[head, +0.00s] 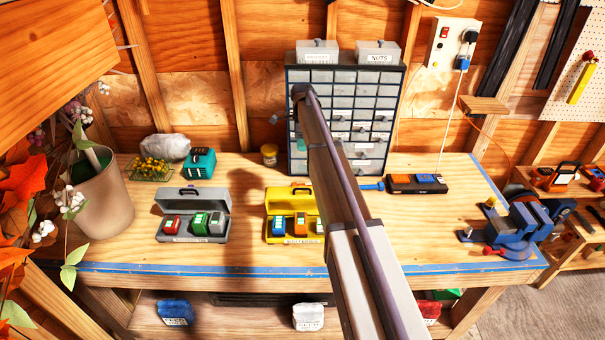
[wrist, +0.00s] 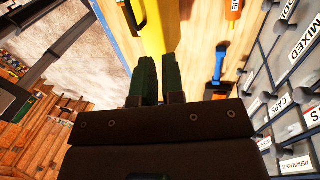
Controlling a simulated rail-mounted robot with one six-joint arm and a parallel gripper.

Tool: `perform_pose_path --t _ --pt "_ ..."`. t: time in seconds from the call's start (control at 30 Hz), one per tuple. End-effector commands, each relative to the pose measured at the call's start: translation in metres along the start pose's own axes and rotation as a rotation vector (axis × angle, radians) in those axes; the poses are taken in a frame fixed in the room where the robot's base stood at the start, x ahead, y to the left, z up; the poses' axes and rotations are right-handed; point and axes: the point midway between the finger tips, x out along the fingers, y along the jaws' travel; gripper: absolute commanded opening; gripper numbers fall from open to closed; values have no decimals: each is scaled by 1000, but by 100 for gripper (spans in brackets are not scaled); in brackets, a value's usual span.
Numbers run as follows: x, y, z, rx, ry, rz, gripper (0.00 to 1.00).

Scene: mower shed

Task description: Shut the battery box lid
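A yellow box (head: 281,229) stands on the bench with its lid (head: 291,199) raised and several coloured blocks inside; my arm hides its right part. A grey box (head: 191,238) to its left also has its lid (head: 204,197) up, with several battery-like blocks inside. Their front labels are too small to read surely. My gripper is hidden behind my arm in the head view. In the wrist view my gripper (wrist: 158,56) has two dark green fingers with a narrow gap between them. A yellow surface (wrist: 152,25), apparently the yellow box, lies just beyond the fingertips; contact cannot be told.
A grey drawer cabinet (head: 320,78) stands behind the yellow box. A black tray with orange and blue blocks (head: 416,185) and a blue vise (head: 525,222) are to the right. A teal box (head: 200,163) and a plant pot (head: 105,200) are left. Bench between boxes is clear.

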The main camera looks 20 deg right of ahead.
Motion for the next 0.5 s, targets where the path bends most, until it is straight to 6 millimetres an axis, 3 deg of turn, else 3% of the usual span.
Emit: perform_pose_path --t 0.27,0.5 --pt "14 0 0 9 0 -1 0" --pt "61 -1 0 7 0 -2 0"
